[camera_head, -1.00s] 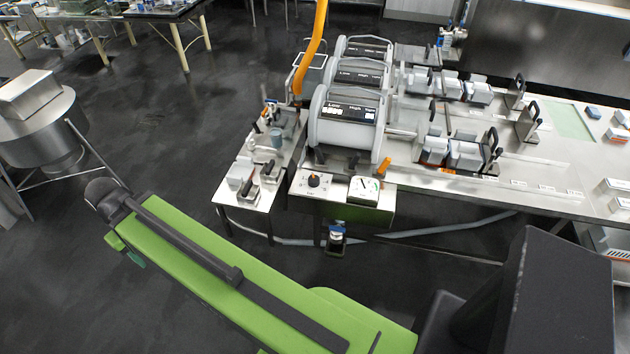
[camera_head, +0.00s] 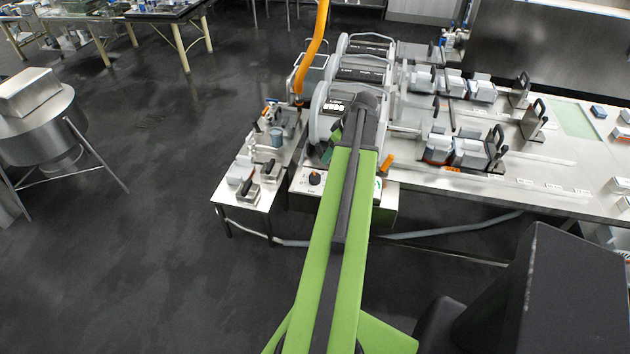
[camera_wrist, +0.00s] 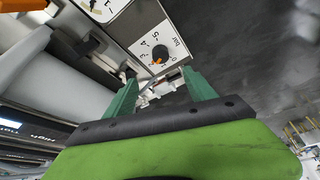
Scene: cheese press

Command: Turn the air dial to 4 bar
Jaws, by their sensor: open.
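The air dial is a black knob (camera_head: 314,179) on a white panel at the front of the press table, just left of my arm in the head view. In the wrist view the dial (camera_wrist: 160,51) sits on its white scale plate, with the numbers 3, 4 and 5 legible and a 0 at the other end. Its orange mark points down in that picture, on the low side of the scale; the exact value is unclear. My gripper (camera_wrist: 160,77) is open and empty, its two green fingers apart, pointing toward the dial without touching it.
A gauge (camera_wrist: 101,6) sits beside the dial, mostly hidden by my arm in the head view. An orange handle (camera_head: 387,162) stands right of it. Grey press drums (camera_head: 322,113) rise behind. A small side table (camera_head: 243,188) stands left. The dark floor in front is open.

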